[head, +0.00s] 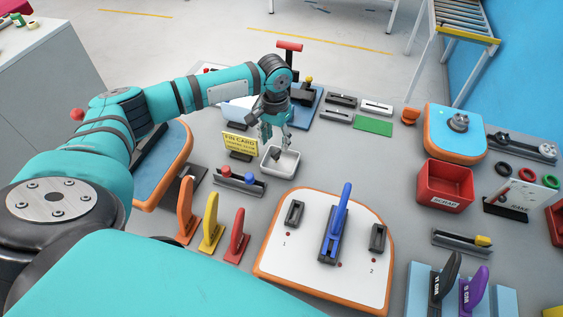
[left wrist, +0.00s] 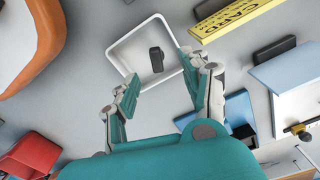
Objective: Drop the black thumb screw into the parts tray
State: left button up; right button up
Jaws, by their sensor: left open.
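The black thumb screw (left wrist: 156,60) shows inside the tray's outline, clear of both fingers. In the head view it is a small dark shape (head: 277,155) at the tray's far part; I cannot tell whether it touches the floor. My left gripper (head: 275,138) is above the tray, pointing down. Its fingers (left wrist: 158,75) are spread and empty. My right gripper is out of view.
A yellow card sign (head: 240,143) stands close left of the tray. The white board with a blue-handled tool (head: 335,225) is in front. A red scrap bin (head: 445,187) stands at right.

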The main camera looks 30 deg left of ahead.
pick_arm(q)
notch_tip(320, 180, up, 12)
dwell(0.4)
jog(key=shift+f, duration=0.15)
